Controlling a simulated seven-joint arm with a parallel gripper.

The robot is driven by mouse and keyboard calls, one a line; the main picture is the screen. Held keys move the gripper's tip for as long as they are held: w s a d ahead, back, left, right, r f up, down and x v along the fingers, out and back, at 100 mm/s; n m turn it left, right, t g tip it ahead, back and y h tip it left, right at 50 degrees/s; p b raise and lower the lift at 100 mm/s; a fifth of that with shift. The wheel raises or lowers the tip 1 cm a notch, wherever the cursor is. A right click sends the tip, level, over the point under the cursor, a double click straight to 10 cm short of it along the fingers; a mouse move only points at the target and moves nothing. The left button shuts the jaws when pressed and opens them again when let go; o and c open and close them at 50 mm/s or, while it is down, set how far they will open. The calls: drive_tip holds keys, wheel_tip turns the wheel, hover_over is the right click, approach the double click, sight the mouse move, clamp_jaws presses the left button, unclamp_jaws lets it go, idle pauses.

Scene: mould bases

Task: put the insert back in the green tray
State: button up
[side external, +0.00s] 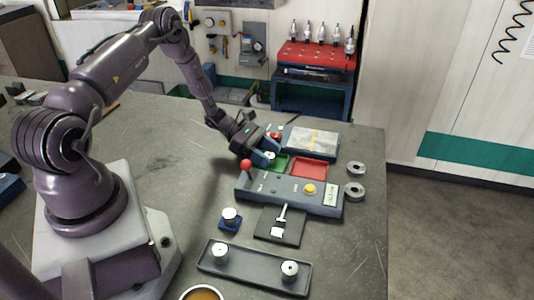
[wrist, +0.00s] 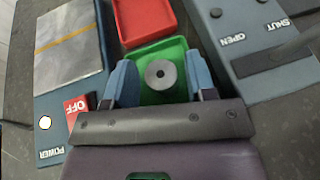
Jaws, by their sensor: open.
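The insert (wrist: 160,75) is a round grey piece with a dark hole in its centre. In the wrist view it sits within the green tray (wrist: 168,49), towards the near part of the floor. My gripper (wrist: 161,82) is open, with one blue finger on each side of the insert and green showing between. In the side view my gripper (side external: 263,156) is low at the left end of the green tray (side external: 281,163), and its fingers partly hide the insert. The near part of the tray is hidden behind my gripper in the wrist view.
A red tray (side external: 310,168) adjoins the green one. A control box (side external: 270,188) with a red-knobbed lever stands in front, and a power box (wrist: 60,110) lies beside. Two metal rings (side external: 355,191) lie right. A grey tray (side external: 255,272) with two round pieces is nearer the front.

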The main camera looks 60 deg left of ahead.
drive_tip(key=v, duration=1.3)
drive_tip(key=shift+f, duration=0.1)
